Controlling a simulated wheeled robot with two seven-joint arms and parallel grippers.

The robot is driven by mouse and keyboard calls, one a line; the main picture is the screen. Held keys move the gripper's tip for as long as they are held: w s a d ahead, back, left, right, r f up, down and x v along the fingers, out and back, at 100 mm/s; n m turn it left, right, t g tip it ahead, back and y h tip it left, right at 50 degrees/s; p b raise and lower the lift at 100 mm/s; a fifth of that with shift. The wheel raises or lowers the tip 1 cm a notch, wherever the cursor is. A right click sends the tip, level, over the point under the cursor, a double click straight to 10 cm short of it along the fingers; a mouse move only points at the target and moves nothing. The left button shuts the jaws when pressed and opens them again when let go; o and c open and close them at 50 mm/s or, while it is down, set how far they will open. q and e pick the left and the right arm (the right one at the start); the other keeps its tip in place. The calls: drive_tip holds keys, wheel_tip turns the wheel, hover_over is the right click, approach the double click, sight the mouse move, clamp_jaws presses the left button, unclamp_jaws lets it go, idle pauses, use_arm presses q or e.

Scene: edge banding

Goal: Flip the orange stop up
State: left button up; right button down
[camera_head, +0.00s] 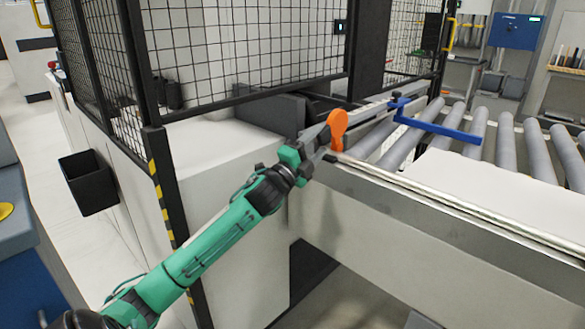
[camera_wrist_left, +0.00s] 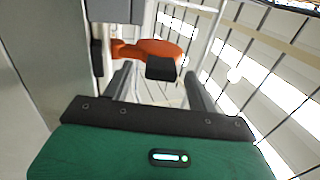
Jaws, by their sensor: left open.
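The orange stop (camera_head: 338,128) is a rounded paddle at the near edge of the conveyor, standing up from the rail in the head view. In the left wrist view the orange stop (camera_wrist_left: 150,49) lies just beyond my fingers, with a dark block at its near side. My left gripper (camera_head: 322,138) reaches in from the left and is right at the stop. Its two fingers (camera_wrist_left: 158,82) are apart, with the stop ahead of the gap between them. I cannot tell whether a finger touches the stop. My right gripper is not in view.
A blue bracket (camera_head: 435,127) crosses the grey rollers (camera_head: 475,130). A white panel (camera_head: 480,185) lies on the conveyor behind the long metal rail (camera_head: 450,205). A black mesh fence (camera_head: 240,45) stands behind my arm, with a striped post (camera_head: 160,180) close beside it.

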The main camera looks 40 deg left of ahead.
use_arm(q)
drive_tip(key=v, duration=1.1)
drive_tip(key=shift+b, duration=0.3)
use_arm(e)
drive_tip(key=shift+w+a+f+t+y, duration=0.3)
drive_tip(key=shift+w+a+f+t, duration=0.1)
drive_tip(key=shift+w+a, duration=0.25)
use_arm(q)
drive_tip(key=shift+s, duration=0.15)
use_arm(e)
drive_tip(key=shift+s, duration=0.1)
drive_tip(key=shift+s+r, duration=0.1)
